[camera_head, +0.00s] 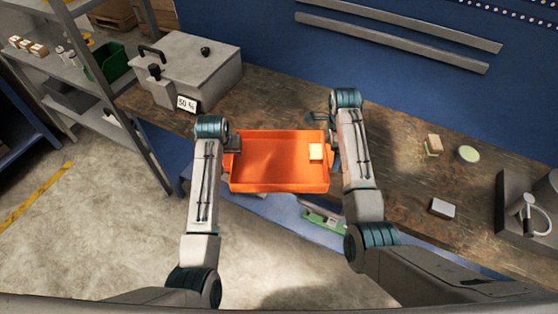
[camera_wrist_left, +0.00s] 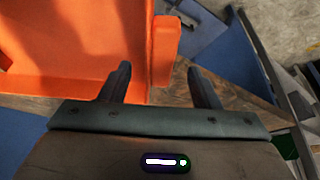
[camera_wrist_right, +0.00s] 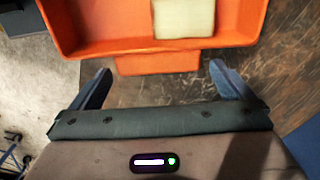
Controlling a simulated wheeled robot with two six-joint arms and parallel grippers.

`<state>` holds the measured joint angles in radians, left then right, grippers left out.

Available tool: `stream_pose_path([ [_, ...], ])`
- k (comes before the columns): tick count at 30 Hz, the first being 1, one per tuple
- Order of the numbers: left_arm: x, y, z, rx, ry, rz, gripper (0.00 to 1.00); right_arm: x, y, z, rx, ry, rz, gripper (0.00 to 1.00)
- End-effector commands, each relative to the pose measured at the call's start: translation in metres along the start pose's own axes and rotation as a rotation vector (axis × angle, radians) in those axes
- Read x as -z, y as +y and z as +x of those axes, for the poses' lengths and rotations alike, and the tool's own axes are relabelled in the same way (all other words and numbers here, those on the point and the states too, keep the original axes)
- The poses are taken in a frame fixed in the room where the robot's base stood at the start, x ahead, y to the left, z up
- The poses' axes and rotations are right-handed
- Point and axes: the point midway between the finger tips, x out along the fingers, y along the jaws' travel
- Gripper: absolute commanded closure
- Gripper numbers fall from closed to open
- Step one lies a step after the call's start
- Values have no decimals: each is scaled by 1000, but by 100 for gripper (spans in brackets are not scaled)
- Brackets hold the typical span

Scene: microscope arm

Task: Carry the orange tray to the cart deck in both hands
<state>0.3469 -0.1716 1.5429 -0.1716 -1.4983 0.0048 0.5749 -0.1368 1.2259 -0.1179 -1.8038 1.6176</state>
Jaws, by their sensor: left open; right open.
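The orange tray (camera_head: 280,178) is at the front edge of the wooden bench, between my two grippers. A cream block (camera_head: 316,152) lies in its right part and shows in the right wrist view (camera_wrist_right: 184,18). My left gripper (camera_head: 233,144) is open at the tray's left end. In the left wrist view (camera_wrist_left: 161,85) the tray's end tab (camera_wrist_left: 164,50) is ahead of the fingers. My right gripper (camera_head: 334,143) is open at the right end. In the right wrist view (camera_wrist_right: 160,82) a tab (camera_wrist_right: 157,63) lies ahead, between the fingers' lines. I cannot clearly identify the cart deck.
A grey box (camera_head: 190,65) with a card stands left on the bench (camera_head: 395,170). A cream block (camera_head: 433,144), a green disc (camera_head: 468,154) and a white block (camera_head: 443,208) lie right. Metal shelving (camera_head: 95,60) stands left. A blue surface (camera_head: 268,208) shows below the tray.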

Motion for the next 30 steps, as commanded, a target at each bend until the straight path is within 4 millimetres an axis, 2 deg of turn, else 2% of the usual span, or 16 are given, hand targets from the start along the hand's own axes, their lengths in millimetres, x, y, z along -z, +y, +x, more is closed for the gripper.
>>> stream_pose_path([
  [3,0,0,19,1,-1,0,44,0,1,19,-3,0,0,0],
  [9,0,-1,37,1,0,1,44,0,0,37,0,0,0,0],
  [20,0,0,40,0,1,0,44,0,0,40,0,0,1,0],
  [27,0,0,40,0,1,0,91,0,0,40,0,0,1,47],
  [29,0,0,40,0,1,0,100,0,0,40,0,0,1,47],
  [30,0,0,40,0,1,0,100,0,0,40,0,0,0,47],
])
